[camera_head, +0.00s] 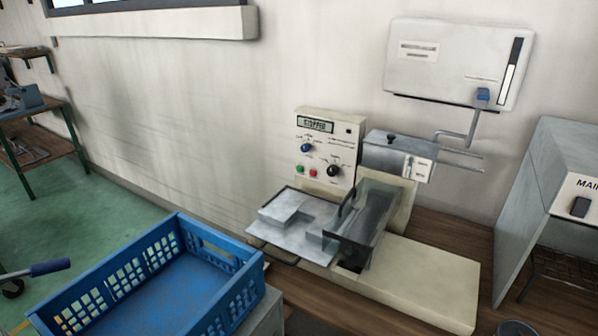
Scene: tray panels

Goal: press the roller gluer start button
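The roller gluer (420,275) stands on a brown wooden bench right of centre. Its upright cream control panel (341,131) has a small display (315,124) that appears to read STOPPED. Low on the panel are a small green button (299,169) and a red button (313,173) to its right. A blue knob (307,148) and a black knob (334,170) sit above and beside them. A metal tray (290,243) with grey panels lies in front of the panel, beside a dark see-through cover (365,215). Neither of my grippers is in view.
An empty blue crate (160,293) stands at the front left, close to the tray. A white wall box (450,65) hangs above the gluer. A grey cabinet (550,190) stands at the right.

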